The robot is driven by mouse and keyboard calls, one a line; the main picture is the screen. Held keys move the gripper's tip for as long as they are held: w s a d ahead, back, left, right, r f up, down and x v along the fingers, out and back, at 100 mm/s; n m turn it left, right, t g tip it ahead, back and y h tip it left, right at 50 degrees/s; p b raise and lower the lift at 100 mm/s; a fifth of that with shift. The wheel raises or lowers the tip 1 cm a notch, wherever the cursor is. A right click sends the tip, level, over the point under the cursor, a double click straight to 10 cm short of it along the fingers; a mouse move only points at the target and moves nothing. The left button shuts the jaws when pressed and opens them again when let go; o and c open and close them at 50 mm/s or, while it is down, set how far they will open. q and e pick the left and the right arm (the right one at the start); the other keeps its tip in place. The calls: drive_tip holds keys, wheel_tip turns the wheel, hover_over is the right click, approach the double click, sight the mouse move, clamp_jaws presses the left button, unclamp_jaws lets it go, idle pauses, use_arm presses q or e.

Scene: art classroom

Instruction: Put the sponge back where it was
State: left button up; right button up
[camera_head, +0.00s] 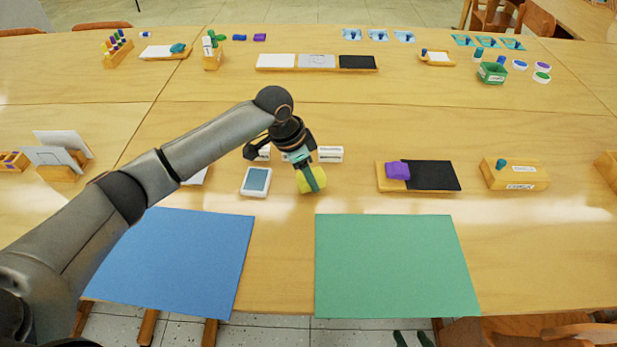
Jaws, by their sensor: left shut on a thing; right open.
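My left gripper (309,171) reaches in from the left over the middle of the table (284,250). It points down and is shut on a yellow sponge (313,183), whose upper part is covered by the fingers. I cannot tell whether the sponge touches the table. A white-framed card with a blue-grey face (257,181) lies just left of the sponge. White labelled blocks (331,154) stand just behind it, partly hidden by my gripper. My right gripper is out of view.
A blue sheet (185,260) and a green sheet (390,262) lie at the front. To the right are a wooden tray (382,187) with a purple block (397,171) and black panel (431,175), and a wooden box (514,174). A card holder (60,172) stands left. Bare table lies around the sponge.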

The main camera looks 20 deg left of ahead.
use_arm(q)
drive_tip(key=shift+f, duration=0.3)
use_arm(e)
drive_tip(key=shift+s+f, duration=0.15)
drive_tip(key=shift+s, duration=0.1)
use_arm(q)
drive_tip(key=shift+f, duration=0.15)
use_arm(e)
drive_tip(key=shift+s, duration=0.1)
use_arm(q)
drive_tip(key=o, duration=1.2)
drive_tip(key=shift+r, duration=0.2)
drive_tip(key=shift+p+v, duration=1.05)
drive_tip(key=shift+v, duration=4.9)
use_arm(e)
drive_tip(key=shift+s+d+r, duration=0.2)
drive_tip(key=shift+d+r, duration=0.1)
drive_tip(key=shift+r, duration=0.15)
